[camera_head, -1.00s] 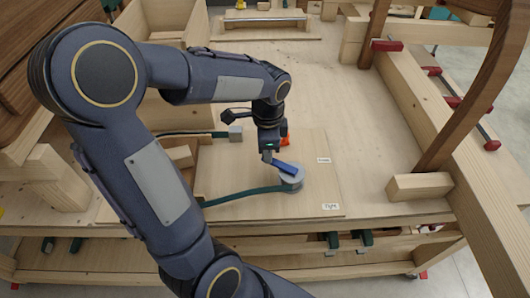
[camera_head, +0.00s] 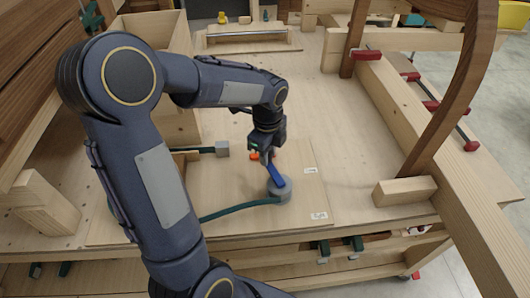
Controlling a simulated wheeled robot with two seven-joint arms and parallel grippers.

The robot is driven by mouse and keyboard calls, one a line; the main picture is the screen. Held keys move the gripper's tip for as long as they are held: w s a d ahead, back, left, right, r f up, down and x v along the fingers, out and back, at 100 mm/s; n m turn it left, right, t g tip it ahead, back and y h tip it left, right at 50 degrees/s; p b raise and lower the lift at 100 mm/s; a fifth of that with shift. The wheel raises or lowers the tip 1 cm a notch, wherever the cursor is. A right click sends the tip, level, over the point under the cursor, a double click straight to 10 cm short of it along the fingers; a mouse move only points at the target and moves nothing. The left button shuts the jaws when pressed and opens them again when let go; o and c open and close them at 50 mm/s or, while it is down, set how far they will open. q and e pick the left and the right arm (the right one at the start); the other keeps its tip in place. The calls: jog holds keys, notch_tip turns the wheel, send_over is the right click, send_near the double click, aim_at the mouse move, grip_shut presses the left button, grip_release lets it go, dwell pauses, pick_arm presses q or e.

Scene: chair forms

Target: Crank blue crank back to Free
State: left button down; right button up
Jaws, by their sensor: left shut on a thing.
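The blue crank (camera_head: 275,178) is a narrow bar on a round grey hub (camera_head: 281,195) on the plywood board. It points from the hub away from me and slightly left. My left gripper (camera_head: 267,158) is shut on the crank's far end and partly hides it. A small white label, apparently "Free" (camera_head: 311,170), lies on the board right of the hub and farther back. Another, apparently "Tight" (camera_head: 319,216), lies nearer me. A green strap (camera_head: 240,207) runs left from the hub. My right gripper is not in view.
A wooden block (camera_head: 405,190) and curved chair parts are at the right.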

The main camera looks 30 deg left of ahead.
pick_arm(q)
jog(key=shift+w, duration=0.1)
dwell(0.4)
jog(key=c, duration=1.2)
grip_release()
jog(key=shift+r+b, duration=0.3)
jog(key=shift+r, duration=3.6)
